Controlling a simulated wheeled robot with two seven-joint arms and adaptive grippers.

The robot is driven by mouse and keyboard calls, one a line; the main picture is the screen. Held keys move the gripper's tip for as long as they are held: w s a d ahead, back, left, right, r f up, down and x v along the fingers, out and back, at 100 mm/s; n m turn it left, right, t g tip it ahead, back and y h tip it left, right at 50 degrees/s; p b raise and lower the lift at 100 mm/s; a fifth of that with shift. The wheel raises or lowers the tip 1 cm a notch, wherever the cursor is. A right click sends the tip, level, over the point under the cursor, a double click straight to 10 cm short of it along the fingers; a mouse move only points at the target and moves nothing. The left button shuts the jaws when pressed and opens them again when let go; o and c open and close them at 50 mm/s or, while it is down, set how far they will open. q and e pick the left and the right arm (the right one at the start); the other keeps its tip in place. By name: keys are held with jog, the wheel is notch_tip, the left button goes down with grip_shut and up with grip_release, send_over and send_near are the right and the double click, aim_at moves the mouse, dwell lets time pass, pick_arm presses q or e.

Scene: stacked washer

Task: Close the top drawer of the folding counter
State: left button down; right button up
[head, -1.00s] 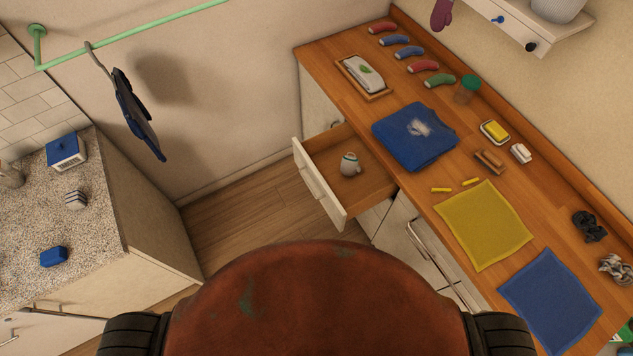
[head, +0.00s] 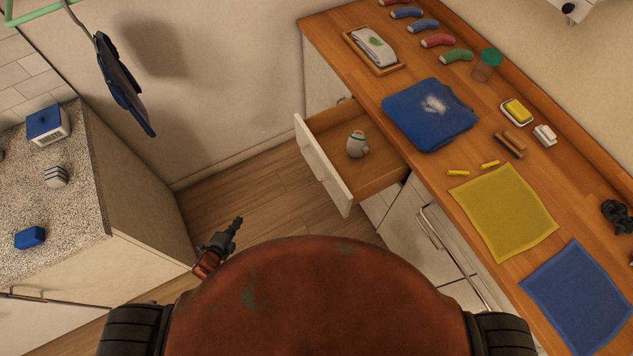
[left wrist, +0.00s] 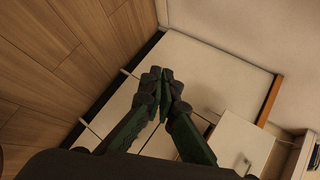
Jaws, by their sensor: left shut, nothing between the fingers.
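The top drawer (head: 322,176) of the folding counter (head: 350,62) stands open, pulled out to the left from under the wooden top. A small grey-white item (head: 357,145) with a teal band sits inside it. My left gripper (head: 236,224) is low over the floor, left of the drawer and nearer to me, apart from it. In the left wrist view the left gripper's fingers (left wrist: 163,80) are together and empty, with pale cabinet fronts beyond them. My right gripper is not in view.
The counter top carries a folded blue cloth (head: 430,115), a yellow cloth (head: 503,212), a blue cloth (head: 580,298) and several rolled socks. A speckled counter (head: 75,200) stands at the left. Wooden floor (head: 265,205) lies free between the counters.

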pick_arm(q)
jog(key=w+d+r+m+t+h+b, duration=0.2)
jog(key=w+d+r+m+h+b, duration=0.3)
jog(key=w+d+r+m, duration=0.45)
jog(key=m+g+h+b, duration=0.45)
jog(key=m+h, duration=0.35)
jog(key=m, duration=1.1)
send_near(324, 174)
jog(key=shift+n, duration=0.35)
jog(key=x, duration=0.6)
jog(key=shift+w+d+f+b, duration=0.1)
jog(key=shift+d+f+b, duration=0.1)
jog(key=shift+d+b, duration=0.1)
jog(key=shift+w+d, duration=0.1)
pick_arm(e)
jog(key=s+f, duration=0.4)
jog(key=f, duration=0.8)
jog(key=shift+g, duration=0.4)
pick_arm(q)
jog(key=shift+w+d, duration=0.1)
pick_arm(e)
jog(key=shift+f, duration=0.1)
